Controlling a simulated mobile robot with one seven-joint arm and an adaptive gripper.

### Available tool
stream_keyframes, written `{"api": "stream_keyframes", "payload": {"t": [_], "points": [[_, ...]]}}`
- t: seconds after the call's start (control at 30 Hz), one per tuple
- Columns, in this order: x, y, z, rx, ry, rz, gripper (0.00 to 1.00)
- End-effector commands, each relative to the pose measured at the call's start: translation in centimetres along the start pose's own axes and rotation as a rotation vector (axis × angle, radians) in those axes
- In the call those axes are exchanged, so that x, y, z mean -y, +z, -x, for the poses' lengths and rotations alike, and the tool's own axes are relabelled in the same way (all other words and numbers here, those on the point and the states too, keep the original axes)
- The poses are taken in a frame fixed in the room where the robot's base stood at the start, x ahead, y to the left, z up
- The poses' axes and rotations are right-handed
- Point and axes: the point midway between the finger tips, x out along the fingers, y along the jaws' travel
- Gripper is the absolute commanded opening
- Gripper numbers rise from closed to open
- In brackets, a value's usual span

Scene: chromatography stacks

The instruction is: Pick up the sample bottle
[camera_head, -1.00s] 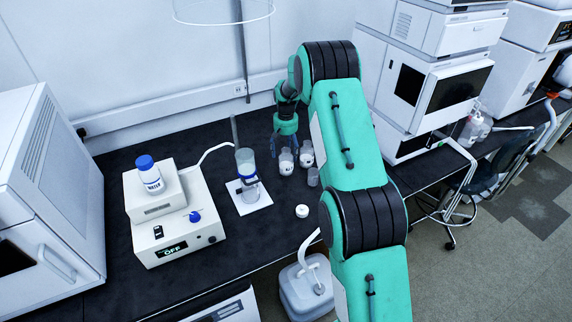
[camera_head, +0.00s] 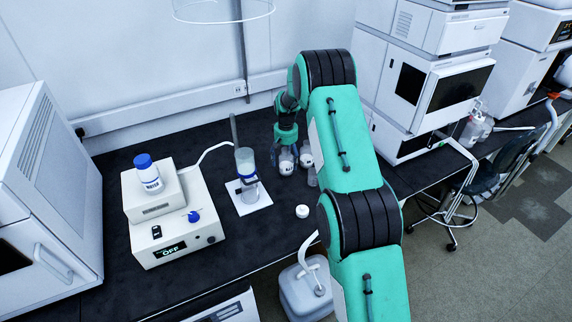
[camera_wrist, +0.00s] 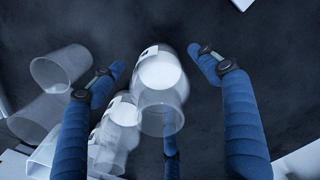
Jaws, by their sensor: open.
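Two clear sample bottles with white labels stand close together on the dark bench in the head view. The left bottle (camera_head: 286,168) is directly below my gripper (camera_head: 286,146), which partly covers its top; the other bottle (camera_head: 306,157) is just to its right. In the wrist view, a clear bottle with white contents (camera_wrist: 160,80) lies between the spread blue fingers of my gripper (camera_wrist: 155,62). The fingers are open, with visible space on both sides of this bottle. Another similar bottle (camera_wrist: 119,118) sits close by at lower left, partly hidden.
A small clear vessel (camera_head: 313,178) stands just right of the bottles. A white cap (camera_head: 302,211) lies nearer. A cylinder on a white stand (camera_head: 262,200) and a titrator box (camera_head: 172,238) with a blue-capped water bottle (camera_head: 148,172) are left. An instrument stack (camera_head: 425,95) rises right.

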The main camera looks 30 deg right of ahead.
Motion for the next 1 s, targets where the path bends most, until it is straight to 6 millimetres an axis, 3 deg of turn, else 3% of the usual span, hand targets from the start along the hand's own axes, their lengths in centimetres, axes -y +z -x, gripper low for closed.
{"api": "stream_keyframes", "payload": {"t": [0.27, 0.5, 0.57, 1.0], "points": [[0.0, 0.0, 0.0, 0.0, 0.0, 0.0, 0.73], [0.0, 0.01, 0.0, 0.0, 0.0, 0.0, 0.26], [0.0, 0.01, 0.0, 0.0, 0.0, 0.0, 0.16], [0.0, -0.05, 0.26, -0.001, 0.0, 0.0, 0.16]]}}
